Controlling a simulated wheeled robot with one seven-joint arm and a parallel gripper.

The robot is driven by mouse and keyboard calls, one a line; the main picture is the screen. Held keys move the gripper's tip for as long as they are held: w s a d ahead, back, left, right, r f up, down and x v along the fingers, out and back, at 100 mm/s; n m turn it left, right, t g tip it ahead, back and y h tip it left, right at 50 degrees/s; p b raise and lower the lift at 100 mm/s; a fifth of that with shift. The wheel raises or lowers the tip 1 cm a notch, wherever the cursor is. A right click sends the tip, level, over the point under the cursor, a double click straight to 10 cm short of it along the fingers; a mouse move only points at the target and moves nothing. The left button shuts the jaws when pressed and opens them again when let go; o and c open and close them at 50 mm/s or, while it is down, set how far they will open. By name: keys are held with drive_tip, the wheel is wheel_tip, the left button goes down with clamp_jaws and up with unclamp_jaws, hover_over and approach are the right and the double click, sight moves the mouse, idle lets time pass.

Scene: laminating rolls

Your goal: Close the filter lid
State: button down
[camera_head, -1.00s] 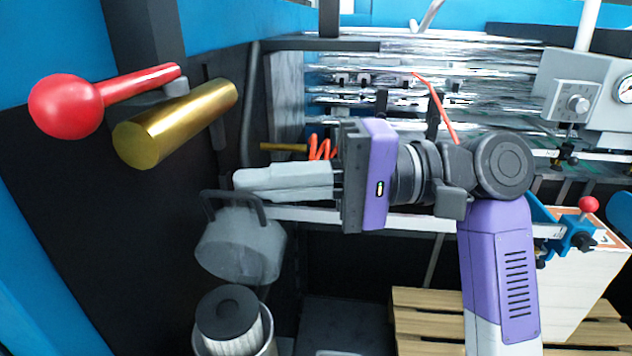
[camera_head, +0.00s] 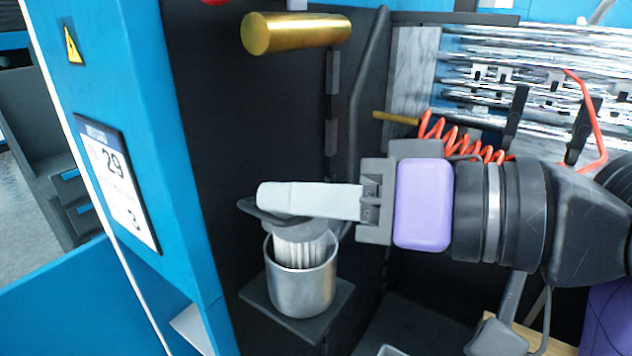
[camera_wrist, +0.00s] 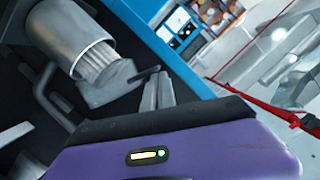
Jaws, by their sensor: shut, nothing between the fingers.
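The metal filter cup (camera_head: 302,284) stands on a dark bracket on the machine's wall, with the white pleated filter (camera_head: 300,248) rising from it. The grey lid with its dark loop handle (camera_head: 262,212) lies over the filter's top, mostly hidden behind my fingers. Pleats show between lid and cup rim. The wrist view shows the cup (camera_wrist: 72,32), pleats (camera_wrist: 97,60), lid (camera_wrist: 112,90) and the handle beside my fingertips. My gripper (camera_head: 268,197) is shut and empty, its fingers across the lid's top at the handle. I cannot tell whether they touch.
A brass cylinder (camera_head: 296,33) juts from the dark wall above. A blue panel (camera_head: 150,110) with a date sign (camera_head: 118,187) stands at the left. Red coiled hose (camera_head: 465,142) hangs behind my wrist. A dark upright pipe (camera_head: 368,95) runs behind the cup.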

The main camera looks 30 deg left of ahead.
sight(281, 236)
drive_tip(key=s+f+n+b, duration=0.1)
drive_tip(key=f+b, duration=0.1)
drive_tip(key=shift+s+f+n+t, duration=0.4)
drive_tip(key=shift+s+a+f+n+t+b, duration=0.1)
drive_tip(key=shift+s+f+n+t+b, duration=0.3)
drive_tip(key=shift+f+n+b, duration=0.5)
drive_tip(key=shift+s+f, duration=0.1)
drive_tip(key=shift+s, duration=0.05)
